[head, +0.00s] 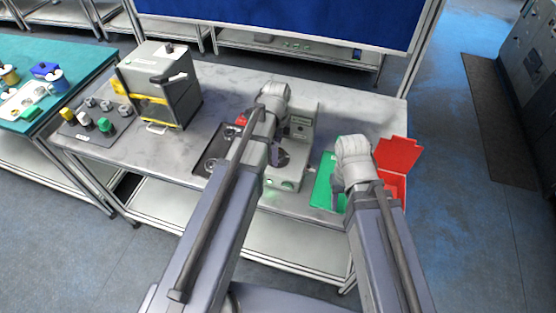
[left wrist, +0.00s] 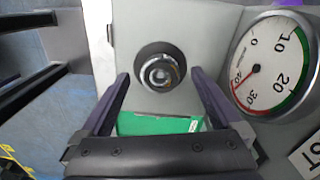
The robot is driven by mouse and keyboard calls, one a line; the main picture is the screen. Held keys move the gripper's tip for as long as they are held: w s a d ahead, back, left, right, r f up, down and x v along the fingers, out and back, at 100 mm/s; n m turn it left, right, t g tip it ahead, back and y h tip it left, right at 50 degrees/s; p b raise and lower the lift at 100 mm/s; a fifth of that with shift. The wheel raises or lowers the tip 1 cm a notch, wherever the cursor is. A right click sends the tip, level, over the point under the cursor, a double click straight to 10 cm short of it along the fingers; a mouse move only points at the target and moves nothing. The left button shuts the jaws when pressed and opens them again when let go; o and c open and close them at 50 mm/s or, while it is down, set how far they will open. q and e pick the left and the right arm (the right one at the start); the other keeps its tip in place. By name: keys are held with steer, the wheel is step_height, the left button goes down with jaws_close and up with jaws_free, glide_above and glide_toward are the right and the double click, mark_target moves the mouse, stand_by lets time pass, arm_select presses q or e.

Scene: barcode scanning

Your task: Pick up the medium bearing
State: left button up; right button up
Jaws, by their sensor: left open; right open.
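A round shiny metal part with a dark outer ring (left wrist: 160,71), which looks like the bearing, sits against a pale grey face in the left wrist view. My left gripper (left wrist: 160,88) is open, with one finger on each side of this part in the picture; I cannot tell whether they touch it. In the head view my left arm reaches over the grey testing device (head: 301,126) and partly hides it. My right gripper (head: 338,188) is over the green tray (head: 322,184); its fingers are mostly hidden by the arm.
A dial gauge (left wrist: 272,64) is close on the right in the left wrist view, and a green block (left wrist: 160,124) lies below the metal part. A red open box (head: 397,155) stands right of the green tray. A grey machine (head: 165,88) stands at the left. The table (head: 225,78) is clear behind my left arm.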

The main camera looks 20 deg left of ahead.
arm_select(q)
steer(key=shift+f, duration=0.7)
steer(key=shift+r, duration=0.1)
jaws_close()
